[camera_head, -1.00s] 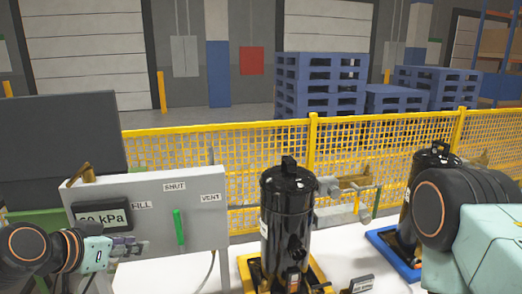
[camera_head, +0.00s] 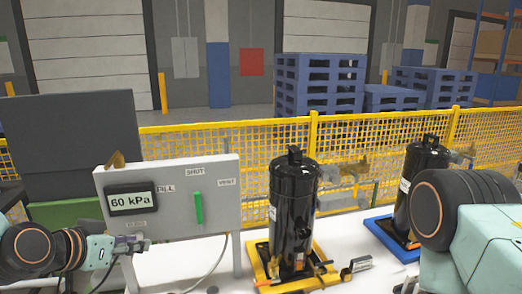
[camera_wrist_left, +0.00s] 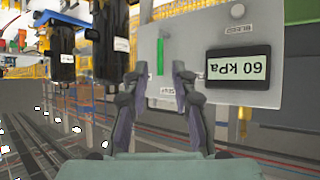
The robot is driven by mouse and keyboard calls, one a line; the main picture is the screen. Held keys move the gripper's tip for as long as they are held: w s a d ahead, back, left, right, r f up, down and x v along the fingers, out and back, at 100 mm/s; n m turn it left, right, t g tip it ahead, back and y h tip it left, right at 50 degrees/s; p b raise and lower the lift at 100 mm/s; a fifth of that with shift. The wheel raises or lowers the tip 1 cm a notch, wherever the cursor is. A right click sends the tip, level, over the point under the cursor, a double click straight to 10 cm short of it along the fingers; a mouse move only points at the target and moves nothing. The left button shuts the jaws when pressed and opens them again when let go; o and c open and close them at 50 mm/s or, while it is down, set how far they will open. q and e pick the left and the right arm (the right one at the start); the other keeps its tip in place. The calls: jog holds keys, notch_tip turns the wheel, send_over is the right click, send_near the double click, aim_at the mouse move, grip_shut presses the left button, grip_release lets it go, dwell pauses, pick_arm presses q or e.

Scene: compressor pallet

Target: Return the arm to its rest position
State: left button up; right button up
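My left gripper (camera_head: 146,244) is at the lower left in the head view, in front of the grey panel's lower edge. In the left wrist view its two fingers (camera_wrist_left: 157,72) stand apart with nothing between them, so it is open and empty. The grey panel (camera_head: 222,215) carries a green handle (camera_head: 198,208) standing upright under the SHUT label, and a gauge (camera_head: 132,200) reading 60 kPa. The handle (camera_wrist_left: 160,56) shows beyond the fingers, apart from them. My right arm shows at the right; its gripper is out of view.
A black compressor (camera_head: 293,215) stands on a yellow base (camera_head: 262,272), and another (camera_head: 421,180) on a blue base (camera_head: 385,232). A small block (camera_head: 360,264) sits near the yellow base. A yellow mesh fence (camera_head: 248,140) runs behind. Blue pallets (camera_head: 320,85) are stacked beyond.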

pick_arm(q)
jog(key=s+d+f+n+g+y+b, duration=0.15)
jog(key=s+f+n+b, duration=0.35)
jog(key=f, duration=0.7)
jog(key=s+d+f+n+g+y+b, duration=0.1)
jog(key=s+f+g+b, duration=0.2)
jog(key=s+f, duration=0.7)
jog(key=s+f+m+g+b, duration=0.1)
jog(key=s+f+g+b, duration=0.2)
jog(key=s+f, duration=0.6)
jog(key=s+d+f+m+g+y+b, duration=0.1)
jog(key=s+f+g+b, duration=0.2)
jog(key=f, duration=1.2)
jog(key=s+b, duration=0.3)
jog(key=s, duration=0.3)
jog(key=shift+s+d+f+b, duration=0.25)
jog(key=shift+s+d+b, duration=0.05)
jog(key=shift+s+b, duration=0.05)
